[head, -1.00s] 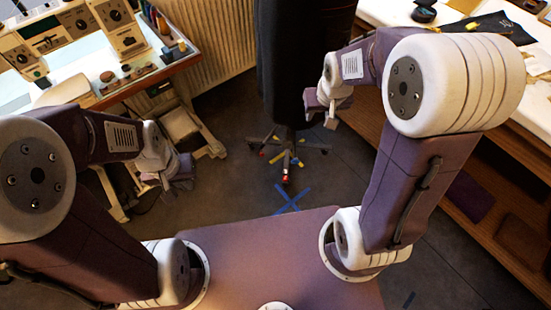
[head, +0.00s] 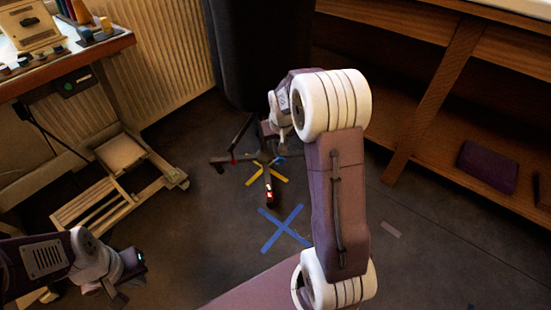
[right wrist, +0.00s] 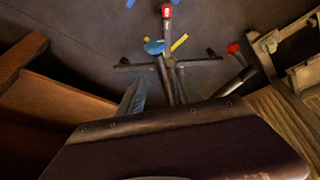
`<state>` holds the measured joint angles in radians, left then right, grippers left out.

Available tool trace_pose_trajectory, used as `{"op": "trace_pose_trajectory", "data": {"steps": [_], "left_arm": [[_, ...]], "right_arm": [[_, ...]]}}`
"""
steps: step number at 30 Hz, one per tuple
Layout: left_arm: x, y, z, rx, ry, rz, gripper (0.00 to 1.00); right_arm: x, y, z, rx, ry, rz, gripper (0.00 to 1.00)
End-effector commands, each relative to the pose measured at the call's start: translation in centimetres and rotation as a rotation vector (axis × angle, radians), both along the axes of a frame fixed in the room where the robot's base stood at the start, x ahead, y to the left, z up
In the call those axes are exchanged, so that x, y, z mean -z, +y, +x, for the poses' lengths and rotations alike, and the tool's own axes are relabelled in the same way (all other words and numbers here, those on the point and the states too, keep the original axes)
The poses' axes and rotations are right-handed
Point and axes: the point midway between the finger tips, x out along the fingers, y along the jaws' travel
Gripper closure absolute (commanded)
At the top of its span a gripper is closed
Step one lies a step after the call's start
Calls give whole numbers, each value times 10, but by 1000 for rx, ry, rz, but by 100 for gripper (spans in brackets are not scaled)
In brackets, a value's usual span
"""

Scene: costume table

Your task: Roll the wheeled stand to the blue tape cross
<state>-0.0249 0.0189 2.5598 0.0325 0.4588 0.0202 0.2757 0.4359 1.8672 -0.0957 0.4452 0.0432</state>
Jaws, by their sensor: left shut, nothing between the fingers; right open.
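The wheeled stand (head: 238,60) carries a long dark garment at the top centre of the head view. Its dark-legged base (head: 268,180) stands over yellow tape marks (head: 252,180). The blue tape cross (head: 285,229) lies on the floor just in front of the nearest leg. My right gripper (head: 272,135) is open at the stand's lower part; whether it touches the pole is hidden. The right wrist view shows the base legs (right wrist: 168,75), with red and blue wheel ends, and a bit of blue tape (right wrist: 130,4). My left gripper (head: 128,282) is shut and empty, low at left, away from the stand.
A worktable (head: 108,48) with a lower frame stands at left, before a ribbed radiator (head: 165,60). A wooden shelf unit (head: 435,95) at right holds a purple folded item (head: 487,167). The floor around the cross is clear.

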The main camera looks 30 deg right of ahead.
Motion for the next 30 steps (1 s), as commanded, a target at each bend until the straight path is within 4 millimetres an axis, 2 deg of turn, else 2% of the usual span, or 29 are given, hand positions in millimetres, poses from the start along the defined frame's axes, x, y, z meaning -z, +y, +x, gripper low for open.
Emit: {"op": "trace_pose_trajectory", "data": {"steps": [9, 12, 16, 24, 25, 29, 30], "left_arm": [[50, 0, 0, 0, 0, 0, 100], [61, 0, 0, 0, 0, 0, 100], [67, 0, 0, 0, 0, 0, 100], [66, 0, 0, 0, 0, 0, 100], [66, 0, 0, 0, 0, 0, 100], [66, 0, 0, 0, 0, 0, 100], [66, 0, 0, 0, 0, 0, 100]], "right_arm": [[62, -8, 20, 0, 1, 0, 59], [75, -11, 26, 0, 1, 0, 59], [83, -12, 31, 0, 1, 1, 59], [82, -13, 32, 0, 1, 1, 59], [82, -13, 32, 0, 1, 1, 64], [82, -12, 32, 0, 1, 1, 100], [82, -12, 32, 0, 1, 1, 100]]}}
